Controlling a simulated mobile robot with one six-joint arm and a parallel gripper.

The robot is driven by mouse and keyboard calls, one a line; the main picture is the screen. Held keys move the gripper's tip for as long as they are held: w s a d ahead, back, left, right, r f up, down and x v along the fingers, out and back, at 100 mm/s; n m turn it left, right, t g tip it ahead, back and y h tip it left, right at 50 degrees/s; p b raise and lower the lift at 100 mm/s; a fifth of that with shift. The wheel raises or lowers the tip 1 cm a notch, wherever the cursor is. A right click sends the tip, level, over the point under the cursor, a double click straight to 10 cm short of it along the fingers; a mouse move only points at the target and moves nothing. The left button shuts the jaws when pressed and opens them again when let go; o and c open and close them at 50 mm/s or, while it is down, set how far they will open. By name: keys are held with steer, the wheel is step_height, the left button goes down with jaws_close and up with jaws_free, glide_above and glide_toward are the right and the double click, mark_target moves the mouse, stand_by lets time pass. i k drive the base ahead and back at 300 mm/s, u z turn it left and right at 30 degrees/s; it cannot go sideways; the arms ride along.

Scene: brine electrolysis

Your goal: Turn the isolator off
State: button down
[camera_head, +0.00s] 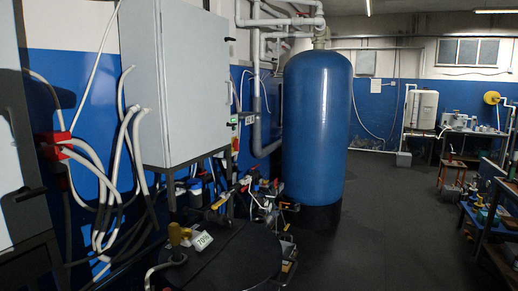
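A small red and yellow device (235,144), which looks like a rotary isolator switch, is on the blue wall just right of the grey cabinet. It is too small to tell which way its handle is turned. A red fitting (58,146) with grey and white cables sits at the left; I cannot tell whether it is a switch or a connector. My gripper cannot be made out in this view.
A tall blue tank (318,125) is behind. The dark floor (385,235) is clear at centre right; shelves (490,215) stand right.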

mark_target(235, 145)
steer(key=z, duration=0.05)
steer(key=k, duration=0.45)
steer(key=u, duration=0.2)
steer(key=i, duration=0.9)
steer(key=z, duration=4.1)
steer(key=i, duration=0.1)
steer(key=u, duration=2.65)
